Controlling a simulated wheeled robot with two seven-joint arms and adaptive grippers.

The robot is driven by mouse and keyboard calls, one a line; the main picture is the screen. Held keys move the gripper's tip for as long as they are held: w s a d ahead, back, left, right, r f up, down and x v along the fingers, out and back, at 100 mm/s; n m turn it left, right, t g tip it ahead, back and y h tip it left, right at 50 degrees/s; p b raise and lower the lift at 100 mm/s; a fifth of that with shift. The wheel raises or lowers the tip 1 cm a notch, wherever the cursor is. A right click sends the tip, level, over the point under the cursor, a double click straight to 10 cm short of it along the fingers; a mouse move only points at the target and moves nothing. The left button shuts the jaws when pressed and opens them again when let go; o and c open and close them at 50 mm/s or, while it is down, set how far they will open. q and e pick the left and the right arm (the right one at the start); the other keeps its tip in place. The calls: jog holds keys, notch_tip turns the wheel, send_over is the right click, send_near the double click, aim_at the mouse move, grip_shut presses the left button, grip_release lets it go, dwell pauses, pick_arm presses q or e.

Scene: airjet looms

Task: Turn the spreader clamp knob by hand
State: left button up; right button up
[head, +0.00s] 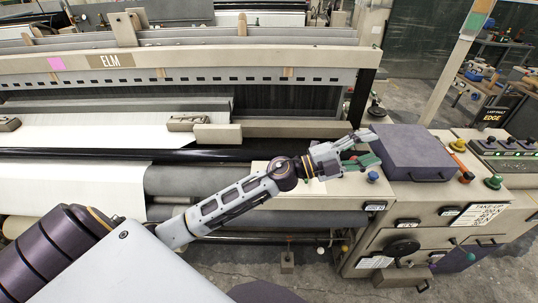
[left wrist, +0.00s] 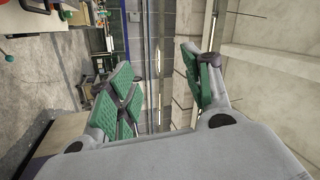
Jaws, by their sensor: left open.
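My left gripper (head: 366,148) reaches in from the left over the front of the loom, at the left edge of the purple-grey box. Its green-padded fingers are apart, and in the left wrist view (left wrist: 160,78) nothing is between them. No knob is clearly marked as the spreader clamp knob. A blue knob (head: 373,177) stands on the beige top just below the gripper, apart from it. A black round knob (head: 402,247) is on the front panel below. A dark knob (head: 376,111) shows behind the gripper, by the loom's end post. My right gripper is not in view.
The purple-grey box (head: 425,150) sits on the beige cabinet right of the gripper. A red knob (head: 466,177) and a green knob (head: 494,183) stand beyond it, before a button panel (head: 505,148). The loom's beige beam (head: 200,62) spans the back. Floor is free in front.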

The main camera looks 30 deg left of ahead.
pick_arm(q)
notch_tip(320, 180, down, 6)
jog(key=s+d+m+g, duration=0.2)
jog(key=s+m+g, duration=0.1)
jog(key=m+g, duration=0.55)
jog(key=a+f+m+g+y, duration=0.2)
jog(key=a+f+g+y, duration=0.1)
jog(key=a+f+y, duration=0.35)
jog(key=a+n+y, duration=0.1)
jog(key=a+y, duration=0.2)
jog(key=a, duration=0.5)
jog(key=w+a+f+n+g+y, duration=0.1)
jog(key=a+y, duration=0.2)
jog(key=a, duration=0.5)
jog(key=w+a+f+n+g+y, duration=0.1)
jog(key=a+y, duration=0.3)
jog(key=a, duration=0.4)
jog(key=shift+a+f, duration=0.1)
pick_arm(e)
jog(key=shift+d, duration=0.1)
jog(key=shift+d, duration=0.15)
pick_arm(q)
jog(key=shift+f, duration=0.1)
